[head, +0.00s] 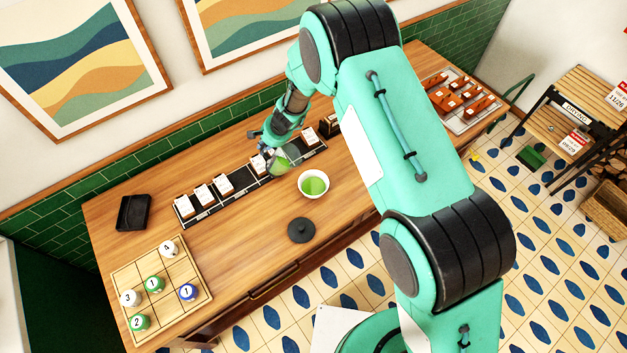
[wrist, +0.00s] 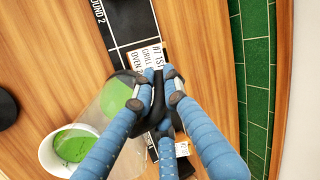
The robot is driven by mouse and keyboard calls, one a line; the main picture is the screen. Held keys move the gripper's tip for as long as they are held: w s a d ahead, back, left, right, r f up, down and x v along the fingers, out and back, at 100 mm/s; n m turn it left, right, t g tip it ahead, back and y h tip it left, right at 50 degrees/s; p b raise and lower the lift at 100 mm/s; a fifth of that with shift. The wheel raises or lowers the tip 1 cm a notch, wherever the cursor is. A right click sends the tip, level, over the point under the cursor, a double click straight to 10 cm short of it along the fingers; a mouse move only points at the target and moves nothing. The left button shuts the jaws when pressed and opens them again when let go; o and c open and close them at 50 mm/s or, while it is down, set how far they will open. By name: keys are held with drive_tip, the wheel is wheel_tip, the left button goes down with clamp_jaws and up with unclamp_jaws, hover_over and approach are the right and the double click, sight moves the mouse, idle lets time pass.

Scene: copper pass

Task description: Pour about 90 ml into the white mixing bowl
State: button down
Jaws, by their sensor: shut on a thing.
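The white mixing bowl (head: 313,195) stands on the wooden counter with green liquid in it. It also shows in the wrist view (wrist: 48,158) at lower left, partly behind the jug. My gripper (head: 268,150) is shut on the dark handle of a clear jug (head: 281,166) holding green liquid. The jug is just up and left of the bowl and looks tilted toward it. In the wrist view my gripper (wrist: 155,90) closes on the handle, and the jug (wrist: 105,108) is left of the fingers. No falling stream is clearly visible. Any volume marks are unreadable.
A dark strip (head: 246,184) with several labelled cards runs along the counter behind the bowl. A black round lid (head: 301,230) lies in front of it. A black tray (head: 133,212) and a wooden board with numbered balls (head: 197,274) are at left.

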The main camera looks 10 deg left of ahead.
drive_tip(key=shift+w+a+h, duration=0.15)
drive_tip(key=shift+a+h, duration=0.2)
drive_tip(key=shift+h, duration=0.05)
drive_tip(key=shift+a, duration=0.25)
drive_tip(key=shift+a+h, duration=0.1)
drive_tip(key=shift+h, duration=0.2)
drive_tip(key=shift+w+b, duration=0.1)
drive_tip(key=shift+b, duration=0.2)
drive_tip(key=shift+w+a+f+g+h, duration=0.1)
drive_tip(key=shift+a+f+g+h, duration=0.2)
drive_tip(key=shift+a+f+h, duration=0.45)
drive_tip(key=shift+w+a+f+g+h, duration=0.1)
drive_tip(key=shift+a+f+g+h, duration=0.2)
drive_tip(key=shift+h, duration=0.75)
